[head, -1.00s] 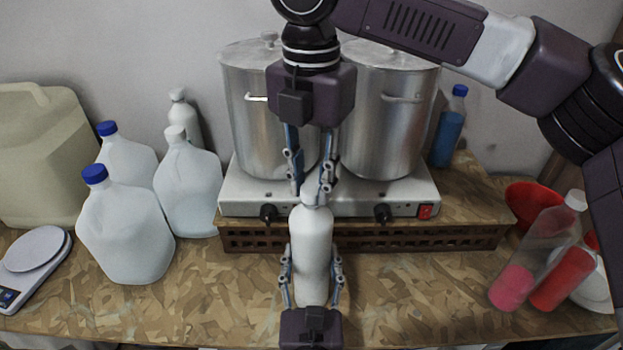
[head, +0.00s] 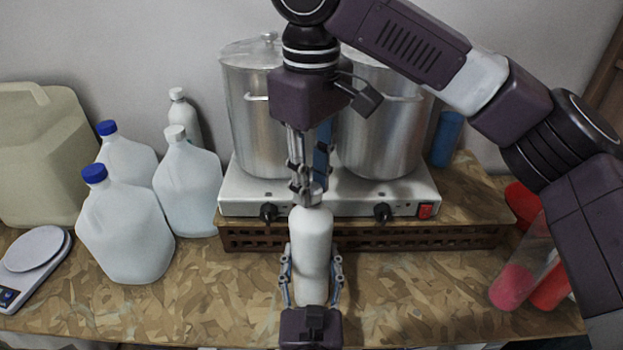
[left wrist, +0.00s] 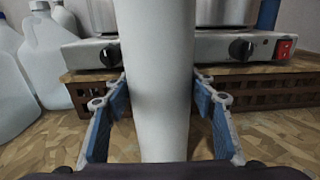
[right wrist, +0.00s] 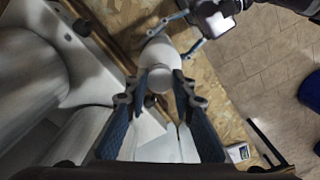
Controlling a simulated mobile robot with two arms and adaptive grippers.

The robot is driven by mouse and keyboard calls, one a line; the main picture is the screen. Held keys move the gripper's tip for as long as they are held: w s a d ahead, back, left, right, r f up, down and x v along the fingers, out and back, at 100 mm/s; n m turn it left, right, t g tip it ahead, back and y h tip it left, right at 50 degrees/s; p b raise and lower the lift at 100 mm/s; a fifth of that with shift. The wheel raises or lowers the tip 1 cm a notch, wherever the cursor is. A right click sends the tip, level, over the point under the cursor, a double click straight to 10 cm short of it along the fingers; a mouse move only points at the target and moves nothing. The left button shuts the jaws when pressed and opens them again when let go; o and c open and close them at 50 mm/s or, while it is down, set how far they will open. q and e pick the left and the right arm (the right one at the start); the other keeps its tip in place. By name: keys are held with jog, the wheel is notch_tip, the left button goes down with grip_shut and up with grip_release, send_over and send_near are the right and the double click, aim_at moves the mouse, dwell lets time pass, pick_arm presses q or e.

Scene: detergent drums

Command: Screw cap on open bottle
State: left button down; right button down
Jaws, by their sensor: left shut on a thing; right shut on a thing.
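A white bottle (head: 312,246) stands upright at the front of the table, in front of the stove. My left gripper (head: 312,280) is shut around its lower body from the front. The bottle also fills the middle of the left wrist view (left wrist: 158,80). My right gripper (head: 312,192) points straight down over the bottle's top and is shut on the white cap (right wrist: 158,80). In the head view the fingers largely hide the cap and neck. Whether the cap sits fully down on the neck cannot be told.
Two steel pots (head: 252,110) stand on a stove (head: 340,196) on a raised wooden shelf (head: 455,238) behind the bottle. White jugs (head: 125,230) and a scale (head: 35,250) are at the left. Red and pink bottles (head: 512,285) are at the right. Table beside the bottle is clear.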

jog(key=c, duration=1.6)
grip_release()
notch_tip(320, 180, up, 12)
pick_arm(q)
jog(key=c, duration=0.8)
grip_release()
jog(key=s, duration=1.2)
